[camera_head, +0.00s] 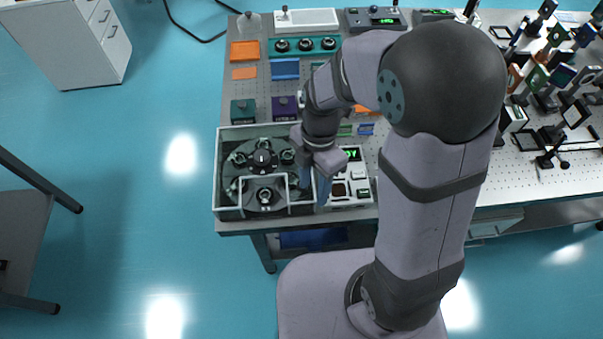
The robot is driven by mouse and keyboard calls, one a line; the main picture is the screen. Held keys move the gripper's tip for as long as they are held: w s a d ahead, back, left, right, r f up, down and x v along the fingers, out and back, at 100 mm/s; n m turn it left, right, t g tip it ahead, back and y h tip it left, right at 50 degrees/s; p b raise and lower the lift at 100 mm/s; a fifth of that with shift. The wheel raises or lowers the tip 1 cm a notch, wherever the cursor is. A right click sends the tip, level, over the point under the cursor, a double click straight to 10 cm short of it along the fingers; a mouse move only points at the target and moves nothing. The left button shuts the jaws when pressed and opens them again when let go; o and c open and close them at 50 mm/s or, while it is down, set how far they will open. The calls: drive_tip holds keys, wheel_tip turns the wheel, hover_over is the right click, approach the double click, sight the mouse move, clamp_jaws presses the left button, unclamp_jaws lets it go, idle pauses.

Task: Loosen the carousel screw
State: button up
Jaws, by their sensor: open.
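The carousel (240,190) is a dark round plate inside a pale-walled open box at the table's near left corner. A black hub (262,158) with a small upright knob stands at its centre; I take this to be the carousel screw, but it is too small to be sure. Round holders sit around the hub. My gripper (319,192), with blue fingers, points down at the right side of the box, to the right of the hub and apart from it. It is open, with nothing seen between the fingers. My wrist hides part of the box's right side.
A pale device with a green display (352,154) stands right of the box, close to my gripper. Teal (243,111) and purple (285,108) blocks stand behind the box. Orange and blue trays lie farther back. Optics mounts crowd the table's right side.

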drive_tip(key=w+r+n, duration=0.1)
drive_tip(key=w+a+r+n+t, duration=0.1)
drive_tip(key=n, duration=0.1)
drive_tip(key=w+a+r+n+t, duration=0.1)
drive_tip(key=shift+w+a+r+h+p, duration=0.25)
drive_tip(key=shift+w+r+h+p, duration=0.05)
drive_tip(key=shift+f+p, duration=0.85)
drive_tip(key=shift+f, duration=2.9)
drive_tip(key=shift+c, duration=0.2)
clamp_jaws()
